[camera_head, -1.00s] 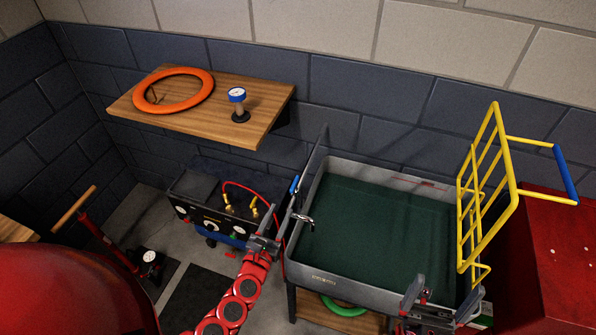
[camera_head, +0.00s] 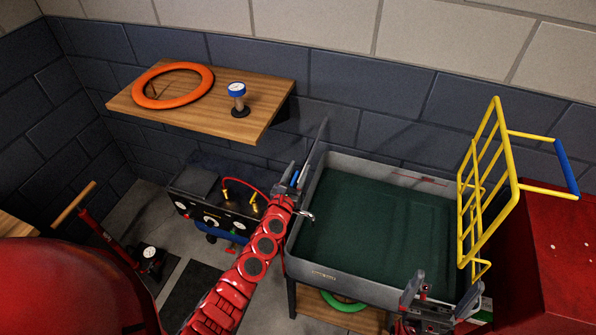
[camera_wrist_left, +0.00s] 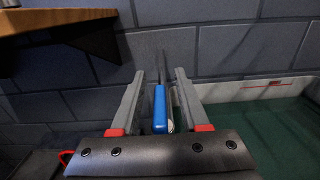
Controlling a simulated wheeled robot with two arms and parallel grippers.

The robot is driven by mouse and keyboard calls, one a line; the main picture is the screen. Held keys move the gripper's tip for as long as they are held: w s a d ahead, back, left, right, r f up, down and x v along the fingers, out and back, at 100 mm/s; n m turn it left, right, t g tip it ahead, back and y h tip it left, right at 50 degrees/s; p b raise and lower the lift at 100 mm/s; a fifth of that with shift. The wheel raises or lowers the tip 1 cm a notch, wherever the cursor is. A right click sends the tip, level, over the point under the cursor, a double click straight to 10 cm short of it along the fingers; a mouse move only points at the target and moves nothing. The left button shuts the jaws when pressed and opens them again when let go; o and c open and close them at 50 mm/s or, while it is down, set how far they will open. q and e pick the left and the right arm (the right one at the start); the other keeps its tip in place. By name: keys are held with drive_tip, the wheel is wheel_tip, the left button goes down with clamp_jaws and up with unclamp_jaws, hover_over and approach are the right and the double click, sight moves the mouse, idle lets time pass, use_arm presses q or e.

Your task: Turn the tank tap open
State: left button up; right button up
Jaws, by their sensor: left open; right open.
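The tank (camera_head: 318,263) is a grey basin with a dark green inside, right of centre in the head view. The tap's blue lever (camera_wrist_left: 160,108) stands upright between my left gripper's fingers in the left wrist view. In the head view the lever (camera_head: 295,178) is partly hidden by that gripper, and the tap's metal spout (camera_head: 306,216) points over the tank's left rim. My left gripper (camera_head: 291,176) is open around the lever, with gaps visible on both sides. My right gripper (camera_head: 428,287) is open and empty at the tank's front right corner.
A wooden shelf (camera_head: 190,118) on the wall holds an orange ring (camera_head: 150,101) and a blue-topped gauge (camera_head: 238,98). A compressor-like box (camera_head: 205,212) with gauges stands left of the tank. A yellow rack (camera_head: 463,215) rises at the tank's right, beside a red cabinet (camera_head: 548,260).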

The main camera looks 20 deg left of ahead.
use_arm(q)
clamp_jaws()
drive_tip(key=shift+r, duration=0.1)
idle(0.4)
